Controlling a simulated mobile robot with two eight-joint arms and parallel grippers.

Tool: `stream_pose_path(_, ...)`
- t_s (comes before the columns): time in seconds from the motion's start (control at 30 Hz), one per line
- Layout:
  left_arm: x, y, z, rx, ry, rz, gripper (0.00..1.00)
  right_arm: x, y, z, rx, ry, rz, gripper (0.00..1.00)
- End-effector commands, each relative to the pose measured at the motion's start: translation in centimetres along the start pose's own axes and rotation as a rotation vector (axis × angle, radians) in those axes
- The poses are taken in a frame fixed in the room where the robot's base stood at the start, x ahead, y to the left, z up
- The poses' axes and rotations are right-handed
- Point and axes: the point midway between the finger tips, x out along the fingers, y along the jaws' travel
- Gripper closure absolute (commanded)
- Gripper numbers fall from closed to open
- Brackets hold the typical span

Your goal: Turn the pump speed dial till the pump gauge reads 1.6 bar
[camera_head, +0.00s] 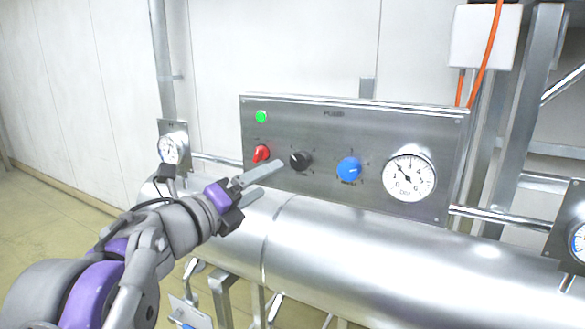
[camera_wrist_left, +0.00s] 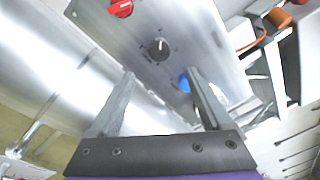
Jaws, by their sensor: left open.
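The pump panel (camera_head: 330,125) is a steel plate with a red switch (camera_head: 261,153), a black dial (camera_head: 301,160), a blue dial (camera_head: 349,169) and a round gauge (camera_head: 409,178). The dial labels are too small to read. The gauge needle points up and left, near the 2. My left gripper (camera_head: 272,177) is open and empty, below and left of the black dial. In the left wrist view, the black dial (camera_wrist_left: 159,49) lies ahead of the open fingertips (camera_wrist_left: 160,74), apart from them. The blue dial (camera_wrist_left: 184,84) shows beside the right-hand finger. My right gripper is not seen.
A green lamp (camera_head: 261,116) sits at the panel's upper left. A large steel pipe (camera_head: 350,255) runs below the panel. A smaller gauge (camera_head: 171,149) stands at left, and another (camera_head: 579,242) at the right edge. An orange cable (camera_head: 486,55) hangs at upper right.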

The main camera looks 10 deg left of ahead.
Motion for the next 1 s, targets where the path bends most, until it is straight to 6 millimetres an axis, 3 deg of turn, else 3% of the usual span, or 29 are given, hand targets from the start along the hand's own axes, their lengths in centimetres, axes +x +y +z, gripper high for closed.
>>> stream_pose_path(0.5,8.8,-0.2,0.1,-0.005,-0.002,-0.002,0.18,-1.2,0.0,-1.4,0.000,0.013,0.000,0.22)
stream_pose_path(0.93,10.0,0.0,0.1,-0.006,-0.004,0.000,0.18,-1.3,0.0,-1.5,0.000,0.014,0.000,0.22)
stream_pose_path(1.0,10.0,0.0,0.1,-0.006,-0.004,0.000,0.27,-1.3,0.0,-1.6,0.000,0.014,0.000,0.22)
